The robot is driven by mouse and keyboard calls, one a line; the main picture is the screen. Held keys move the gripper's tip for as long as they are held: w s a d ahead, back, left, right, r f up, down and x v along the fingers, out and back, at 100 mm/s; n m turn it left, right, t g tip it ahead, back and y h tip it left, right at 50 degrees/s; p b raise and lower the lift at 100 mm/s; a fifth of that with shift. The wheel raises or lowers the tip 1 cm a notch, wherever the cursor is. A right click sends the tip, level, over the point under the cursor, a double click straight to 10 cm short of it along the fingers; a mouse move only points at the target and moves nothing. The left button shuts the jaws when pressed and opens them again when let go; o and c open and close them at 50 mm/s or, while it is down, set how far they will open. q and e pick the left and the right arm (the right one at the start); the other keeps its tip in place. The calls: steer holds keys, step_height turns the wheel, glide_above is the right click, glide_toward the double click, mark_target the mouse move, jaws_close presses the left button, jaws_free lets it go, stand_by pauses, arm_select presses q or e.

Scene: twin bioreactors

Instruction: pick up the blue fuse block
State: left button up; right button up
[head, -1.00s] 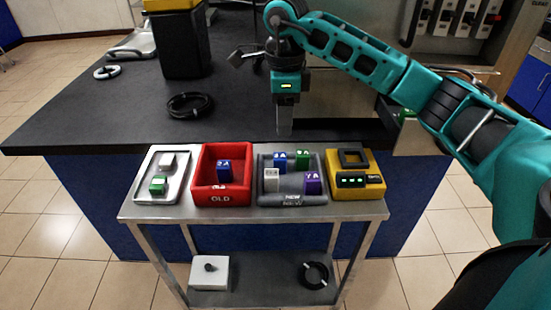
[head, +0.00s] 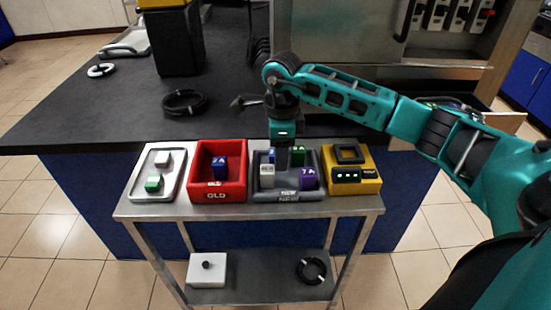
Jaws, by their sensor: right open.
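A blue block (head: 270,155) stands at the back of the grey tray marked NEW (head: 289,197), partly hidden by my right gripper. A second blue block (head: 219,168) stands in the red tray marked OLD (head: 240,190). My right gripper (head: 282,162) points down over the grey tray, its fingers close to the blue block there and left of a green block (head: 298,156). It is open; whether its fingers straddle or touch the block I cannot tell. A white block (head: 267,174) and a purple block (head: 308,177) stand in front. My left gripper is out of view.
A metal tray (head: 139,186) with a white and a green block stands at the left of the steel cart. A yellow box (head: 370,186) stands at the right. A black counter (head: 120,120) with a cable coil (head: 187,103) lies behind.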

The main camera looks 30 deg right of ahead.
steer(key=shift+c, duration=0.3)
steer(key=c, duration=0.7)
steer(key=shift+o, duration=0.2)
steer(key=shift+r, duration=0.15)
